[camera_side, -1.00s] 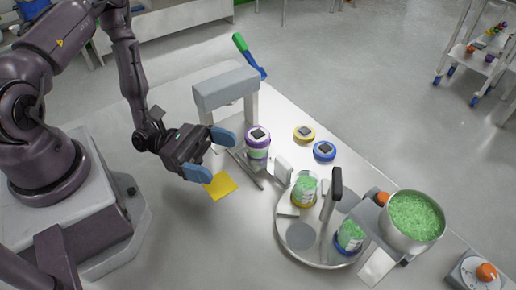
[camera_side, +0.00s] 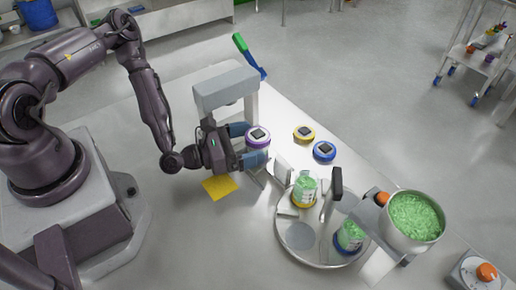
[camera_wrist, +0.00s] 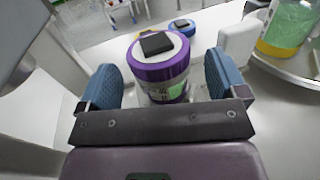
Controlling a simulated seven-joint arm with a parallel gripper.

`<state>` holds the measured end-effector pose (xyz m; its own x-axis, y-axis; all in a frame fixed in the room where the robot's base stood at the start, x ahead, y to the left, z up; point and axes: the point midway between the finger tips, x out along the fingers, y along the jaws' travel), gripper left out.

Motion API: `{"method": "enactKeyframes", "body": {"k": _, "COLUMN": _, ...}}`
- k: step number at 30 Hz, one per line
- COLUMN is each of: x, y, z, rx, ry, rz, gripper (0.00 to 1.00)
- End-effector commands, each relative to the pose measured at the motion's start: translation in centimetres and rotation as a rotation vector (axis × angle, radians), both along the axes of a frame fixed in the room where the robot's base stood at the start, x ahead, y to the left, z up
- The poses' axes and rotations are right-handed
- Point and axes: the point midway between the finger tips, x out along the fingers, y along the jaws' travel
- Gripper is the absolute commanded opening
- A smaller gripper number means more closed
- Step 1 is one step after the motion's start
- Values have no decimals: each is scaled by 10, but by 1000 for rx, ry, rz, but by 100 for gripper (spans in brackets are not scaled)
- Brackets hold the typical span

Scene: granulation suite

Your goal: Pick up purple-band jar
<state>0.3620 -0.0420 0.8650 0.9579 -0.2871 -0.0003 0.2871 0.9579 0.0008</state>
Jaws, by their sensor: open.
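The purple-band jar (camera_side: 258,137) stands upright beside the grey gantry frame, with a purple-rimmed white lid and a black square on top. In the wrist view the jar (camera_wrist: 162,68) sits between the two blue fingers, with its label and some green at its lower part. My gripper (camera_side: 246,146) is open, with a finger on either side of the jar. In the wrist view my gripper (camera_wrist: 164,88) shows gaps between the fingers and the jar. The jar's lower part is mostly hidden by a finger in the side view.
A grey gantry (camera_side: 226,86) stands close behind my gripper. Yellow (camera_side: 304,133) and blue (camera_side: 324,151) lids lie to the right. A round turntable (camera_side: 289,243) holds two jars of green granules, beside a hopper (camera_side: 414,220). A yellow square (camera_side: 219,187) lies in front.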

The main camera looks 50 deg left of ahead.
Motion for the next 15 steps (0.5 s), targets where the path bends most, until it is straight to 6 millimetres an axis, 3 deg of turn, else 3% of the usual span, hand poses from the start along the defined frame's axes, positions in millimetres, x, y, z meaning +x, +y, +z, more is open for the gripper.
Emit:
{"method": "enactKeyframes", "body": {"k": 7, "x": 1, "y": 0, "z": 0, "rx": -1, "ry": 0, "rz": -1, "gripper": 89}}
{"method": "enactKeyframes", "body": {"k": 12, "x": 1, "y": -1, "z": 0, "rx": -1, "ry": 0, "rz": -1, "gripper": 50}}
{"method": "enactKeyframes", "body": {"k": 15, "x": 1, "y": 0, "z": 0, "rx": -1, "ry": 0, "rz": -2, "gripper": 33}}
